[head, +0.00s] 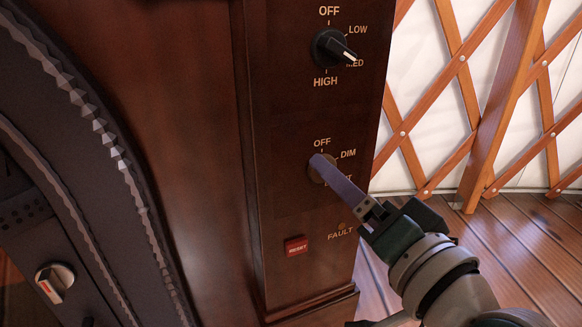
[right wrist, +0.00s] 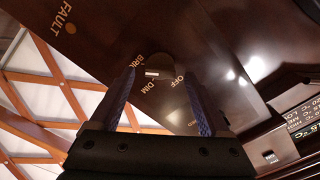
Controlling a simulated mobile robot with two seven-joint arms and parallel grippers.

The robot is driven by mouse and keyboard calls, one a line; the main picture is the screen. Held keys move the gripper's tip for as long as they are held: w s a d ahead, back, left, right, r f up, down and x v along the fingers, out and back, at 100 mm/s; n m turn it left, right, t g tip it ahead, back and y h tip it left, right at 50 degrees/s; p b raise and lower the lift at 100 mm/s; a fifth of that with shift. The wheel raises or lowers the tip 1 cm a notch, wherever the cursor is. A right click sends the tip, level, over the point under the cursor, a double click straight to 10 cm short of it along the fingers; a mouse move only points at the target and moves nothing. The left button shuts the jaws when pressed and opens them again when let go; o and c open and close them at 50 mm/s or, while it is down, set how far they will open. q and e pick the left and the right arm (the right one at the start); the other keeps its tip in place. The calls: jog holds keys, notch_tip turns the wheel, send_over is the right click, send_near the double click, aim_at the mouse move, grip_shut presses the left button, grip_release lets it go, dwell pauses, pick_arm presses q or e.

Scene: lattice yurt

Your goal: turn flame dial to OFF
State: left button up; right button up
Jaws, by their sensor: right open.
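No label reading "flame" shows. The upper black dial (head: 330,46) is marked OFF, LOW, MED and HIGH; its white pointer aims at MED. The lower dial (head: 315,174), marked OFF, DIM and a partly covered third word, is largely hidden by my right gripper (head: 318,161). In the right wrist view, this round dial (right wrist: 155,64) with a short white mark lies ahead between the spread fingers of my right gripper (right wrist: 158,76). The mark appears near DIM and BRI…, not OFF. The fingers are open; whether they touch the dial I cannot tell. My left gripper is out of view.
A red RESET button (head: 296,246) and FAULT lamp (head: 342,226) sit below the lower dial. Lattice wall (head: 460,90) and plank floor (head: 530,240) lie right.

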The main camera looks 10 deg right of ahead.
jog(key=shift+w+a, duration=0.1)
jog(key=shift+w, duration=0.3)
jog(key=shift+c, duration=0.3)
grip_shut()
